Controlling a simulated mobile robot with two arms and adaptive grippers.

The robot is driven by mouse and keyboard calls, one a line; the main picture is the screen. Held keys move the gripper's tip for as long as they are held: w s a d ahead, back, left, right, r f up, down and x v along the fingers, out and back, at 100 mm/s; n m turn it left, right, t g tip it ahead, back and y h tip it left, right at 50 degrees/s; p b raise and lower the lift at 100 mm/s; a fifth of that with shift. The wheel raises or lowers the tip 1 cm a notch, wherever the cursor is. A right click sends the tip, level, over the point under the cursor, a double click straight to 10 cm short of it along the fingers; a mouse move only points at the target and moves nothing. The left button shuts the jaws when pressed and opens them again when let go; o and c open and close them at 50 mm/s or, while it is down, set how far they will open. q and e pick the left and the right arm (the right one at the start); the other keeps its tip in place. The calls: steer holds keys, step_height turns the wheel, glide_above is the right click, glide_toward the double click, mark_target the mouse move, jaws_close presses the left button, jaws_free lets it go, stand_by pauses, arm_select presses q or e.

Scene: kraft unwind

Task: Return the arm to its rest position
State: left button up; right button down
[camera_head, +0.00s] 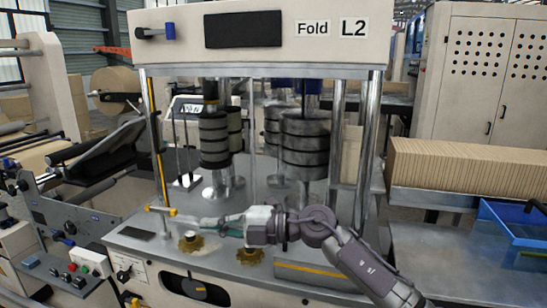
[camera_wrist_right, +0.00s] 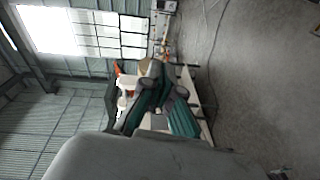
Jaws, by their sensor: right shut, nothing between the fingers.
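My right arm comes in from the lower right in the head view. Its right gripper (camera_head: 208,223) points left, in front of the "Fold L2" machine (camera_head: 330,52). The fingers are shut with nothing between them. A yellow-ended handle (camera_head: 160,210) lies just left of the fingertips; I cannot tell whether they touch it. Two brass-coloured knobs (camera_head: 190,243) sit below the gripper. My left gripper is not in view.
Dark stacked rollers (camera_head: 305,145) and metal posts (camera_head: 368,150) stand behind the arm. A stack of brown kraft paper (camera_head: 465,168) and a blue tray (camera_head: 515,225) are at the right. A control box with buttons (camera_head: 88,262) is at the lower left.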

steer(key=w+d+f+m+t+h, duration=0.1)
steer(key=d+f+m+t+h, duration=0.15)
steer(key=d+m+t, duration=0.6)
steer(key=d+f+m+t+h, duration=0.1)
steer(key=d+m+t+h, duration=0.35)
steer(key=m+t, duration=0.6)
steer(key=s+d+f+m+g+h, duration=0.45)
steer(key=d+f+m, duration=0.2)
steer(key=f, duration=0.25)
steer(key=s+d+f+m+g+h, duration=0.3)
steer(key=s+d+f+m+h, duration=0.15)
steer(key=d+f, duration=0.45)
steer(key=s+d+f+g, duration=0.1)
steer(key=s+f+g, duration=0.25)
steer(key=s, duration=0.45)
steer(key=s+d+f+m+g, duration=0.1)
steer(key=s+d+f+g, duration=0.15)
steer(key=s+f, duration=0.45)
steer(key=s+d+f+g, duration=0.15)
steer(key=s+g, duration=0.25)
steer(key=s, duration=0.6)
step_height(320, 180, down, 27)
steer(key=s+g, duration=0.1)
steer(key=s, duration=0.1)
steer(key=s+d+f+g+h, duration=0.1)
steer(key=s+d+f, duration=0.1)
steer(key=s+f, duration=1.3)
steer(key=shift+s+f, duration=0.35)
steer(key=shift+s, duration=0.2)
